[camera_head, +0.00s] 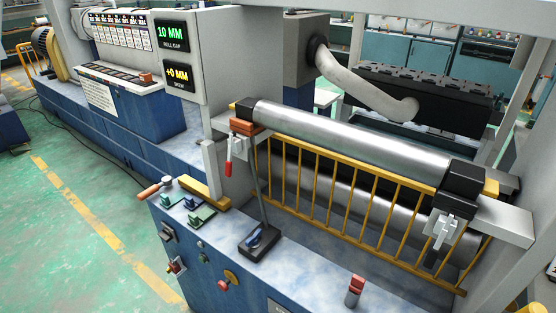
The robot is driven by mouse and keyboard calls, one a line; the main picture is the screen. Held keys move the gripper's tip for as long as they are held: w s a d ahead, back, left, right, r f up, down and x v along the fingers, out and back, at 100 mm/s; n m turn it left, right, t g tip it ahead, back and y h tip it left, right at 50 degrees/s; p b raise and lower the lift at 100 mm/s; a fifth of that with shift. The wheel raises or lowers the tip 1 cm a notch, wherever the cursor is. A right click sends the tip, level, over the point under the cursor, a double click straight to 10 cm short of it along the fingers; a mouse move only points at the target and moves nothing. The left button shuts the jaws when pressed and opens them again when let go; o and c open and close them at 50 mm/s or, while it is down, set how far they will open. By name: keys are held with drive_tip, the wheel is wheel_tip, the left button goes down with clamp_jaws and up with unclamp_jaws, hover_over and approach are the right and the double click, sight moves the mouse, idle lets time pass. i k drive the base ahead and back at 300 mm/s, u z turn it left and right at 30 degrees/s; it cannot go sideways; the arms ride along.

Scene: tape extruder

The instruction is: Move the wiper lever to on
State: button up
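No lever has a readable label, so I cannot tell which is the wiper lever. A thin grey rod (261,186) rises from a black base with a blue part (258,240) on the blue machine top, in front of the yellow guard rail. A lever with an orange-brown handle (149,192) sticks out at the left corner of the machine top. A small lever with a red handle (229,168) hangs by the roller's left end. My gripper is not in view.
Green-marked switches (200,216) and a red-topped post (355,290) stand on the machine top. The front panel carries a red knob (229,278). Green floor (70,200) is clear at left.

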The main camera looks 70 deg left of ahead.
sight(166, 181)
drive_tip(key=u, duration=3.4)
drive_tip(key=i, duration=0.75)
